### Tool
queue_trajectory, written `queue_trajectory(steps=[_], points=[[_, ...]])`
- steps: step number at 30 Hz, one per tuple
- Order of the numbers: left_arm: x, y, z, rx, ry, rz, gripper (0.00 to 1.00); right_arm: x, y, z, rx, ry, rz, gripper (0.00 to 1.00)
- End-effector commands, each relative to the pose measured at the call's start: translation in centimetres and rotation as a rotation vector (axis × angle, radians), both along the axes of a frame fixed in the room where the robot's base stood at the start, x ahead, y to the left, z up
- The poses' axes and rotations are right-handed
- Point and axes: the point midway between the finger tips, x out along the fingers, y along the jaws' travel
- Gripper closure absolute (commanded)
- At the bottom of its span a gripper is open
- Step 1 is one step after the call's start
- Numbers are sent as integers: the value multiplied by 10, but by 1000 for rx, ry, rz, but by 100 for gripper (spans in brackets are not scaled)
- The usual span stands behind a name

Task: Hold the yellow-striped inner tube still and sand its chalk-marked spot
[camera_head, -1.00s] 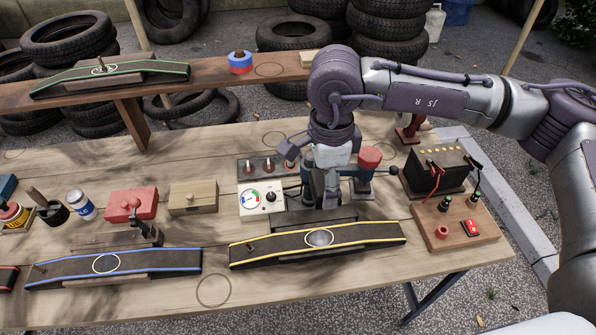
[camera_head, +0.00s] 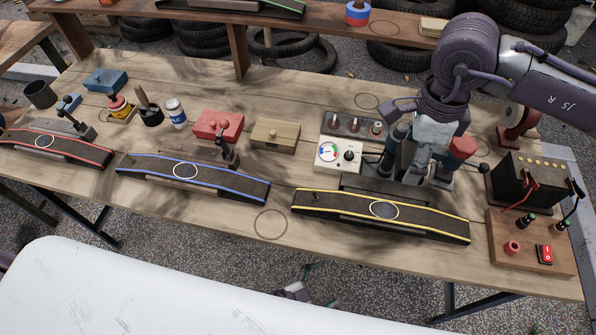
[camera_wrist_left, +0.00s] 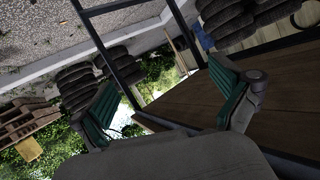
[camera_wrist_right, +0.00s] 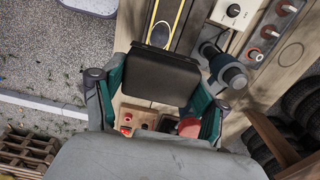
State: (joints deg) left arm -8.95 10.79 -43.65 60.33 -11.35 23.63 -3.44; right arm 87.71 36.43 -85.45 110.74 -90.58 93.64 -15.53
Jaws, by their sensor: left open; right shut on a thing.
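The yellow-striped inner tube (camera_head: 330,203) lies along the bench's front on a dark support. The tube also shows at the top of the right wrist view (camera_wrist_right: 177,32). My right gripper (camera_head: 415,170) is just behind the tube, pointing down. Its green fingers are shut on a dark block (camera_wrist_right: 160,75); whether the block touches anything is unclear. My left gripper (camera_head: 295,291) is below the bench's front edge, well away from the tube. In the left wrist view its fingers (camera_wrist_left: 165,108) are apart and empty.
A gauge box (camera_head: 339,153), a dark cylinder (camera_head: 394,145) and a red-topped device (camera_head: 462,147) crowd my right gripper. A battery board (camera_head: 532,243) stands right. Blue-striped (camera_head: 230,184) and red-striped (camera_head: 75,150) tubes lie left. Bare wood is left of the yellow-striped tube.

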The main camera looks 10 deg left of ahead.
Motion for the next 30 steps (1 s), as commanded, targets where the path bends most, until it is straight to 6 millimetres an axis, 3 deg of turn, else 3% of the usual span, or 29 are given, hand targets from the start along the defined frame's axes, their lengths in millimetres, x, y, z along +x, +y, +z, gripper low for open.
queue_trajectory(steps=[3,6,9,13,15,16,22,26,30], points=[[-11,-46,54,-116,-148,-149,0,0,0,0,0,0,0,55],[-33,-79,99,-225,-262,-276,0,0,0,0,0,0,0,55],[-61,-104,146,-339,-373,-405,0,0,0,0,0,0,0,55],[-101,-118,210,-478,-571,-625,0,0,0,0,0,0,0,55],[-109,-109,241,-487,-762,-815,0,0,0,0,0,0,0,55],[-108,-103,248,-466,-835,-888,0,0,0,0,0,0,0,55],[-78,-55,262,-184,-1246,-1339,0,0,0,0,0,0,0,55],[-40,-16,263,109,-1454,-1616,0,0,0,0,0,0,0,55],[19,31,272,515,-1600,-1864,0,0,0,0,0,0,0,55]])
